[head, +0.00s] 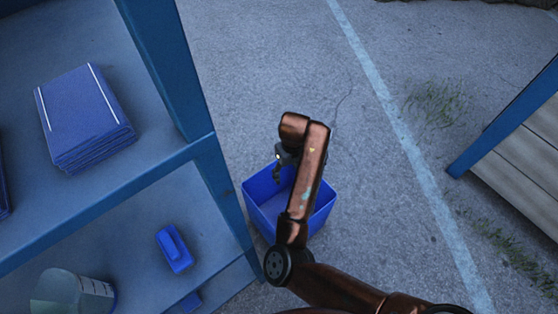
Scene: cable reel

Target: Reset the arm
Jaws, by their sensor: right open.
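My right arm comes in from the bottom right, bent upward, with its copper-coloured links in front of a blue bin. My right gripper (277,172) hangs at the far end of the arm, over the left part of the blue bin (267,206). It is open, and I see nothing between its fingers. The arm hides part of the bin's right side. My left gripper is not in view.
A blue shelf unit (215,180) fills the left side. It bears folded blue cloths (85,118), a blue brush-like object (174,248) and a clear measuring cup (72,293). A wooden-topped blue table (520,160) stands at right. Pavement between is clear.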

